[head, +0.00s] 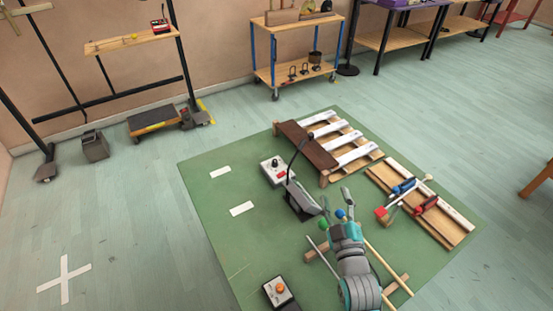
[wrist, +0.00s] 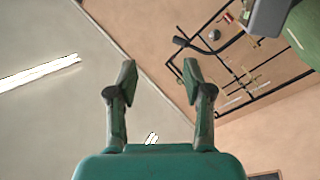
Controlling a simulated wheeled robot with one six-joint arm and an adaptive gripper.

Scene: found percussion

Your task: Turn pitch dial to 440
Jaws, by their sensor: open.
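A white box with a dark knob (head: 276,171) and a small red spot lies on the green mat (head: 215,215), left of the dark brown board. It looks like the pitch dial, but its markings are too small to read. My gripper (head: 346,230) is at the front middle of the mat in the head view, to the right of and nearer than that box, well apart from it. In the wrist view my gripper (wrist: 158,72) has its fingers spread with nothing between them. That view faces the ceiling and wall; the dial does not show there.
A dark stand with a thin curved arm (head: 302,201) stands between the white box and my gripper. A second box with an orange button (head: 278,291) sits at the mat's front. Mallets and sticks lie around my arm. The mat's left is clear.

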